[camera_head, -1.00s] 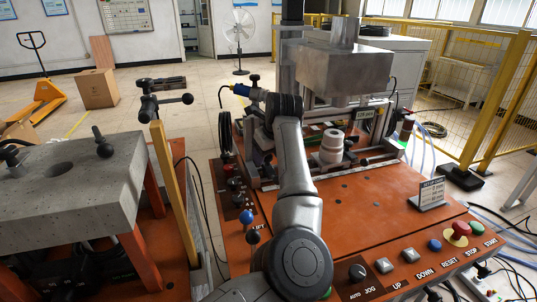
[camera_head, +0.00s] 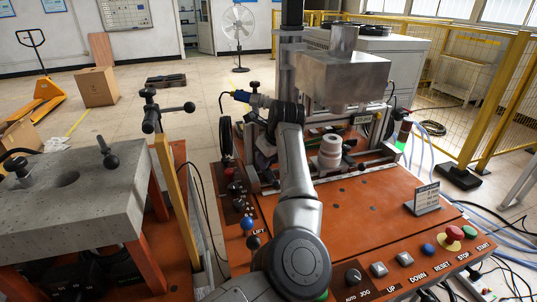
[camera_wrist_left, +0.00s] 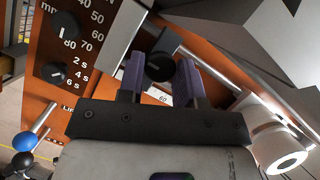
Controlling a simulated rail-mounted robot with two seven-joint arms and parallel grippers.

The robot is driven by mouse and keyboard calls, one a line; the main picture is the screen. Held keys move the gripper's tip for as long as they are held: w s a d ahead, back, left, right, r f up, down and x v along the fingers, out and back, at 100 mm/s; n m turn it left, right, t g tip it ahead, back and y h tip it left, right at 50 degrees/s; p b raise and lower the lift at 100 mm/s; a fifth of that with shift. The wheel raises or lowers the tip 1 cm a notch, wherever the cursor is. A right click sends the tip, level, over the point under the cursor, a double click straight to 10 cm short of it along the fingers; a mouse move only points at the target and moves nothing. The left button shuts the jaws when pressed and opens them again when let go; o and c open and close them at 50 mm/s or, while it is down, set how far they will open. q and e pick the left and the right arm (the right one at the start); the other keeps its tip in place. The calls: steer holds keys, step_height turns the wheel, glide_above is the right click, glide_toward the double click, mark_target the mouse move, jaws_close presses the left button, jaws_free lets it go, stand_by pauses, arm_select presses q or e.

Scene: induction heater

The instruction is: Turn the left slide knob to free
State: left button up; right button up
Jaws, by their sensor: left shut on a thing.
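In the left wrist view, a round black knob (camera_wrist_left: 159,67) sits between the two purple fingers of my left gripper (camera_wrist_left: 161,80). The fingers are closed on its sides. A white scale strip (camera_wrist_left: 163,97) marked 60 shows just below the knob. In the head view my left arm reaches over the orange machine table (camera_head: 370,215) toward the left side of the slide fixture. There the arm's wrist mostly hides the gripper and the knob. The knob's turn angle cannot be made out. My right gripper is in neither view.
A stacked white cylinder (camera_head: 330,150) stands right of the left arm, below a grey metal block (camera_head: 342,75). Control buttons (camera_head: 428,249) line the table's front edge. A blue-tipped lever (camera_head: 247,223) stands at the left edge. A grey slab table (camera_head: 75,190) is farther left.

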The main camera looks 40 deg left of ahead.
arm_select(q)
steer(key=o, duration=0.9)
steer(key=shift+o, duration=0.2)
steer(key=shift+r, duration=0.1)
steer(key=w+p+v, duration=0.1)
steer(key=p+v, duration=0.3)
steer(key=v, duration=0.9)
steer(key=shift+s+d+r, duration=0.15)
steer(key=shift+s+r, duration=0.15)
steer(key=shift+s, duration=0.2)
